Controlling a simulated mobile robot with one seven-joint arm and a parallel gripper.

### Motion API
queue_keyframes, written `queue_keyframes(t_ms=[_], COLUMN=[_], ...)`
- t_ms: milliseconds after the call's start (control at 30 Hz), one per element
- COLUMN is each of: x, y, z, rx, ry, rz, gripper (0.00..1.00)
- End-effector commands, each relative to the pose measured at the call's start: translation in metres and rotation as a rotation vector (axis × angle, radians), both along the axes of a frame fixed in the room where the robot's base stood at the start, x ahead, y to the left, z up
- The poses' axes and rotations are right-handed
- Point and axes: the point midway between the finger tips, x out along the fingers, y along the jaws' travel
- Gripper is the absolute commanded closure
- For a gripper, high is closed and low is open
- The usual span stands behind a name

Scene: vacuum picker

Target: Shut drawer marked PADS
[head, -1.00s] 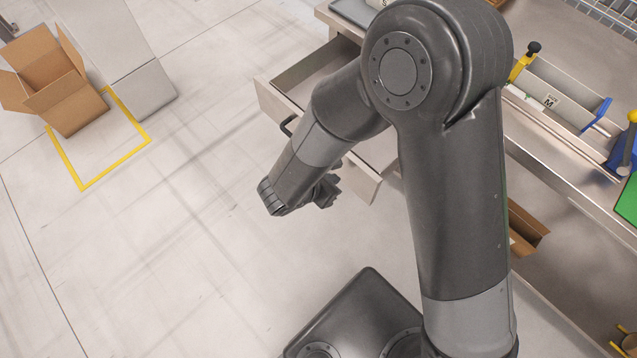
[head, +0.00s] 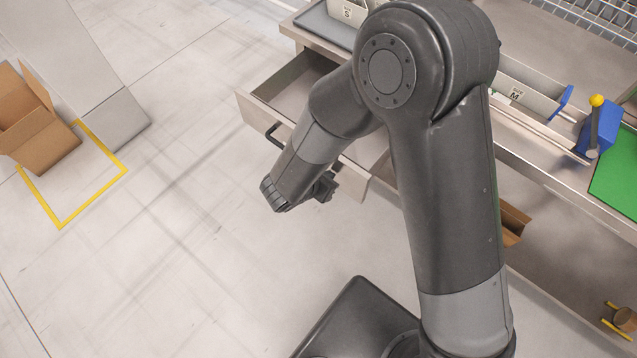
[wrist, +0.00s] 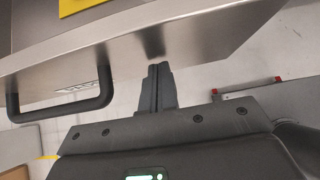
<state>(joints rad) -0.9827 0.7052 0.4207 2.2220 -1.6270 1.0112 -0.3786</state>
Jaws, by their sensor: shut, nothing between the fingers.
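An open drawer (head: 258,112) sticks out from the workbench in the head view, partly hidden by my arm. The drawer front (wrist: 200,42) spans the upper part of the wrist view, with a black bar handle (wrist: 68,113) at left. A pale label (wrist: 78,87) sits behind the handle, but I cannot read it. My gripper (wrist: 157,72) is shut and empty, to the right of the handle. Its fingertips are at the drawer front; I cannot tell whether they touch. In the head view my gripper (head: 327,187) is beside the drawer's near corner.
The workbench holds a tray with an S-marked bin (head: 347,12), an M-marked bin (head: 520,92), a blue device with a yellow knob (head: 598,128) and a green mat (head: 617,180). A cardboard box (head: 38,125) stands at left by yellow floor tape. The floor left of the drawer is clear.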

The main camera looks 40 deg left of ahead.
Motion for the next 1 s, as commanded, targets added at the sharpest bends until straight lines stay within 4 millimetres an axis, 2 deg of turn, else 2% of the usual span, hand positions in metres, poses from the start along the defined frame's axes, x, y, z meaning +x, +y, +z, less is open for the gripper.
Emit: queue_keyframes(t_ms=[33, 700, 1000], x=[0.014, 0.198, 0.262], y=[-0.001, -0.002, 0.000], z=[0.000, 0.000, 0.000], rx=[0.000, 0.001, 0.001], ry=[-0.002, -0.002, -0.001], rz=[-0.006, -0.006, -0.002], gripper=[1.00, 1.00, 1.00])
